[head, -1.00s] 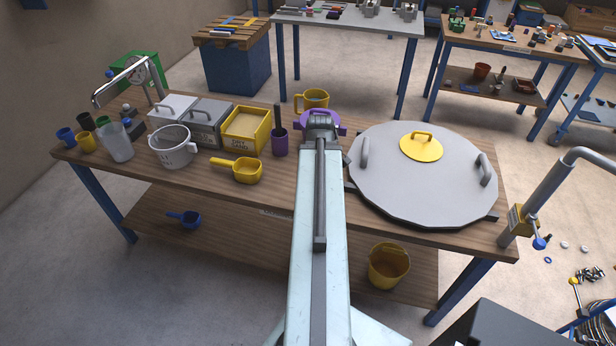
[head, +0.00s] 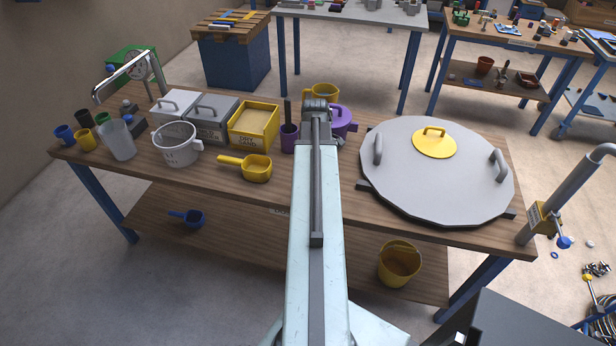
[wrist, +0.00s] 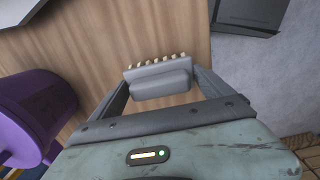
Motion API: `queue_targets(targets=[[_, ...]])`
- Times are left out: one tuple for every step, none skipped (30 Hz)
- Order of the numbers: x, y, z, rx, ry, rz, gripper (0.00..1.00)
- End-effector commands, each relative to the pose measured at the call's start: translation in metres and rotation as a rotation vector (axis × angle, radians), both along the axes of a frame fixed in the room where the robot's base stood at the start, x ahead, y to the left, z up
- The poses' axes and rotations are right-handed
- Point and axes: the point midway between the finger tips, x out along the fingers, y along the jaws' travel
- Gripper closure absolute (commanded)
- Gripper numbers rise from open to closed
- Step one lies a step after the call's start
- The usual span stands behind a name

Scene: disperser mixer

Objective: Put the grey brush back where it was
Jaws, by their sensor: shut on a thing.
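In the wrist view my gripper (wrist: 161,78) is shut on the grey brush (wrist: 160,87). The brush has a grey block body and a row of pale bristle tufts along its upper edge in the picture. It shows over the wooden tabletop (wrist: 170,40); I cannot tell the gap below it. A purple container (wrist: 35,105) is close at the left of the wrist view.
The workbench (head: 225,205) holds a yellow sand box (head: 254,137), a yellow scoop pan (head: 257,168) and a white pail (head: 178,153) left of my arm. A large grey round lid (head: 402,190) lies to the right. A yellow mug (head: 324,94) stands behind my wrist.

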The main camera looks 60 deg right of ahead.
Motion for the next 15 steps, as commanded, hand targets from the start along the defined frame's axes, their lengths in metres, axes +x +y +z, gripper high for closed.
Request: queue_targets(targets=[[-0.0011,-0.0004,-0.0224,0.0,0.0,-0.001,0.47],[-0.0007,-0.0004,-0.0267,0.0,0.0,0.0,0.47],[-0.0001,0.0,-0.0297,0.0,0.0,0.001,0.47],[0.0007,0.0003,-0.0299,0.0,0.0,0.003,0.47],[0.0016,0.0009,-0.0288,0.0,0.0,0.005,0.47],[0.0027,0.0017,-0.0266,0.0,0.0,0.007,0.47],[0.0034,0.0021,-0.0254,0.0,0.0,0.008,0.47],[0.0039,0.0025,-0.025,0.0,0.0,0.01,0.47],[0.0044,0.0029,-0.0248,0.0,0.0,0.011,0.47],[0.0046,0.003,-0.0248,0.0,0.0,0.011,0.47],[0.0047,0.0032,-0.0252,0.0,0.0,0.011,0.47],[0.0049,0.0032,-0.0267,0.0,0.0,0.012,0.47],[0.005,0.0032,-0.0281,0.0,0.0,0.012,0.47],[0.0051,0.0034,-0.0293,0.0,0.0,0.012,0.47],[0.0051,0.0034,-0.0285,0.0,0.0,0.012,0.04]])
